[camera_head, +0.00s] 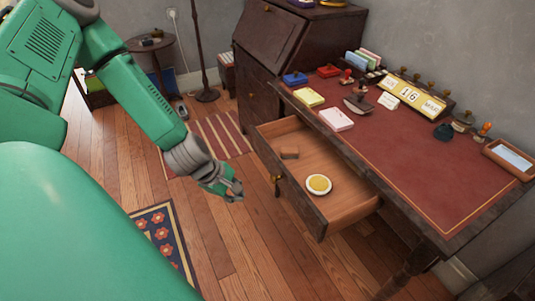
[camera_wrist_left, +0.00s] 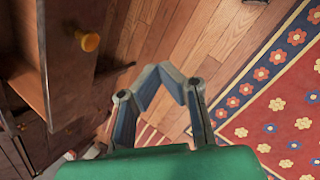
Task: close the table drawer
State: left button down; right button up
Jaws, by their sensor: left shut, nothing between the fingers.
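The table drawer (camera_head: 345,203) is pulled out from the front of the dark wooden desk (camera_head: 430,170). Its front panel has a small brass knob (camera_head: 276,178), which also shows in the left wrist view (camera_wrist_left: 89,42). Inside the drawer lie a round white and yellow item (camera_head: 319,184) and a small brown block (camera_head: 289,152). My left gripper (camera_head: 236,194) is shut and empty. It hangs over the floor in front of the drawer, to the left of the knob and apart from it. In the left wrist view its fingers (camera_wrist_left: 168,72) meet at the tips. My right gripper is not in view.
The desk top holds ink pads, stamps and a date block (camera_head: 412,92). A dark cabinet (camera_head: 290,50) stands behind the desk's far end. A flowered rug (camera_head: 162,232) and a striped rug (camera_head: 222,135) lie on the wooden floor. The floor before the drawer is clear.

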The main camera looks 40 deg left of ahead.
pick_arm(q)
jog(key=w+a+r+n+t+h+p, duration=0.1)
jog(key=w+a+r+n+t+p, duration=0.2)
jog(key=a+r+n, duration=0.45)
jog(key=n+b, duration=0.3)
jog(key=b, duration=0.8)
send_near(274, 169)
jog(key=x, duration=0.4)
jog(key=s+f+x, duration=0.1)
jog(key=x, duration=0.1)
jog(key=shift+w+a, duration=0.15)
jog(key=shift+w+d+r, duration=0.1)
jog(key=shift+w+d, duration=0.2)
jog(key=shift+w, duration=0.3)
